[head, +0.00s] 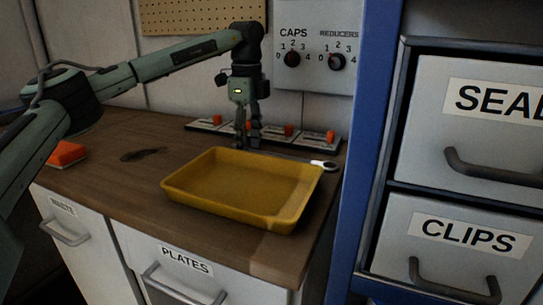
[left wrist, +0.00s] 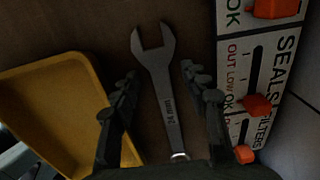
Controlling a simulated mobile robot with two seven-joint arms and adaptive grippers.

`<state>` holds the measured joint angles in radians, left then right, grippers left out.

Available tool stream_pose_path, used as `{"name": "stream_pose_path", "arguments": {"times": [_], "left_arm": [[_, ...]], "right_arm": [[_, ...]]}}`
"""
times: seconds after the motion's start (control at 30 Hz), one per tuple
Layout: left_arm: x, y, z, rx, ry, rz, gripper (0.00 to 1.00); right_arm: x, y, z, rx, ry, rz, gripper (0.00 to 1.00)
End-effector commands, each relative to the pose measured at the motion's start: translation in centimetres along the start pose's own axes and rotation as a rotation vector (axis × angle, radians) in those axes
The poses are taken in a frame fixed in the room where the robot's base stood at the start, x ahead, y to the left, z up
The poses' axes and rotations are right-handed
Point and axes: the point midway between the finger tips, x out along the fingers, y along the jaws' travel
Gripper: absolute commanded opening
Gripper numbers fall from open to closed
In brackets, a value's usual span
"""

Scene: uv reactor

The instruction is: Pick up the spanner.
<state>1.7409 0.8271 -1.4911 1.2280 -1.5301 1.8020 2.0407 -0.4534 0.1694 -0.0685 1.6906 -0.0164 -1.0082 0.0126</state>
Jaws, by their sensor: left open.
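The spanner (left wrist: 167,108) is a grey metal wrench lying on the brown worktop, with its open jaw at the top of the left wrist view. In the head view its pale ring end (head: 324,165) shows behind the yellow tray's right back corner. My left gripper (head: 248,143) points down behind the tray, over the spanner. In the left wrist view its open fingers (left wrist: 160,72) lie on either side of the spanner's shaft, with gaps on both sides. Whether the fingertips are at worktop height cannot be told. My right gripper is not in view.
The yellow tray (head: 276,220) sits close in front of the spanner. Behind it is a panel of sliders with orange knobs (left wrist: 257,105). An orange object (head: 67,153) and a dark patch (head: 143,154) are on the worktop at left. A blue cabinet post (head: 372,150) stands at right.

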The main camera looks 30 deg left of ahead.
Motion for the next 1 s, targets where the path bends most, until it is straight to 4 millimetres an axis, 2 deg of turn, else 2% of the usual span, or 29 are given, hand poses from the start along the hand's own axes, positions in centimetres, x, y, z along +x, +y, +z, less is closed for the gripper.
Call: {"name": "stream_pose_path", "arguments": {"times": [0.13,0.17,0.5,1.0], "left_arm": [[0.22,0.00,0.01,0.000,0.000,0.000,0.45],[0.21,-0.01,0.01,0.000,0.000,-0.001,0.43],[0.26,0.00,0.02,0.000,0.000,0.000,0.00],[0.26,0.01,0.03,-0.001,0.000,0.001,0.00]], "right_arm": [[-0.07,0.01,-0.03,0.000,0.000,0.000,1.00],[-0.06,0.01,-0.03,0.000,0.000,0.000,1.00],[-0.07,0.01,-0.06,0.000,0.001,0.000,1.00],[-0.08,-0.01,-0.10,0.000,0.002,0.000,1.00]]}}
